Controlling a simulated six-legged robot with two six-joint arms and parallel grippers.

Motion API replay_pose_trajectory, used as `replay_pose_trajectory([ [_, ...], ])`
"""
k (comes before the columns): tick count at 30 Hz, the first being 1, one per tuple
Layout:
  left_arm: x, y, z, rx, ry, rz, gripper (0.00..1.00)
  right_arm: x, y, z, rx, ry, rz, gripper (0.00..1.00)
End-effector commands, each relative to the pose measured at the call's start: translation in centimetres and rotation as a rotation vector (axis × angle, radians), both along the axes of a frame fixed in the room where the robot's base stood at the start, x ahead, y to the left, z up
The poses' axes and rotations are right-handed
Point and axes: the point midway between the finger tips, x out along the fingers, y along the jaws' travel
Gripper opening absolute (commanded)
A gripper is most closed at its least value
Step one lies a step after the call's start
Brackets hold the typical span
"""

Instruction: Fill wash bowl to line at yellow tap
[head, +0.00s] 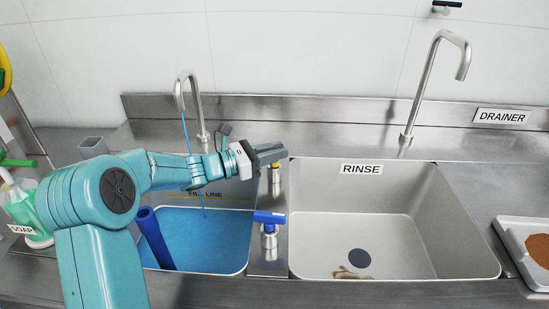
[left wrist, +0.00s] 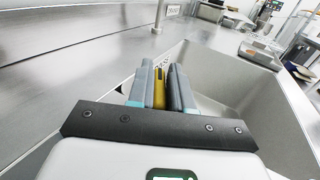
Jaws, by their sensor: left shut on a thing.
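The wash bowl (head: 237,264) is the left basin and holds blue water (head: 205,240). A thin blue stream (head: 186,135) falls from the left spout (head: 190,82) into it. The FILL LINE mark (head: 206,195) shows on the back wall, a little above the water's far edge; my arm hides part of it. My left gripper (head: 270,155) is over the yellow tap (head: 275,178), between the basins. In the left wrist view its fingers (left wrist: 160,88) are shut on the yellow tap handle (left wrist: 159,90). My right gripper is not in view.
A blue tap (head: 268,217) stands in front of the yellow one. A dark blue tube (head: 153,238) leans in the wash bowl. The RINSE basin (head: 425,225) is right, with a dark drain and brown residue. A soap bottle (head: 30,215) stands left, a white tray (head: 525,245) right.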

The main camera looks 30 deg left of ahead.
Motion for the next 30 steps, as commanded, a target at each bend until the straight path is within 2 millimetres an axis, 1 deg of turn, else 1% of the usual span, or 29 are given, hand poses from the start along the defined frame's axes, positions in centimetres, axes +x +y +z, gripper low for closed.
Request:
replay_pose_trajectory([
  [1, -0.1, -0.2, -0.6, 0.000, 0.004, 0.024, 0.00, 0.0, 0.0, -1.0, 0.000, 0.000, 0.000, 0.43],
  [9, -0.1, -0.2, -0.4, 0.000, 0.004, 0.128, 0.00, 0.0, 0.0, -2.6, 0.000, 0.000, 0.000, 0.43],
  [25, 0.0, -0.1, -0.2, -0.002, 0.005, 0.157, 0.00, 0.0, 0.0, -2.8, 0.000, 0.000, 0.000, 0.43],
  [26, 0.0, -0.1, -0.2, -0.002, 0.005, 0.157, 0.23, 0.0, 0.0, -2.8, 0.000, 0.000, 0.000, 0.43],
  [27, 0.0, -0.1, -0.2, -0.002, 0.005, 0.157, 0.36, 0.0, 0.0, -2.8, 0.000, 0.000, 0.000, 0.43],
  [28, 0.0, -0.1, -0.2, -0.001, 0.004, 0.157, 0.40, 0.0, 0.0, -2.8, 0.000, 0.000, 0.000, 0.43],
  [30, 0.0, -0.1, -0.2, -0.002, 0.003, 0.157, 0.40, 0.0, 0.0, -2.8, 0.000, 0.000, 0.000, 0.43],
])
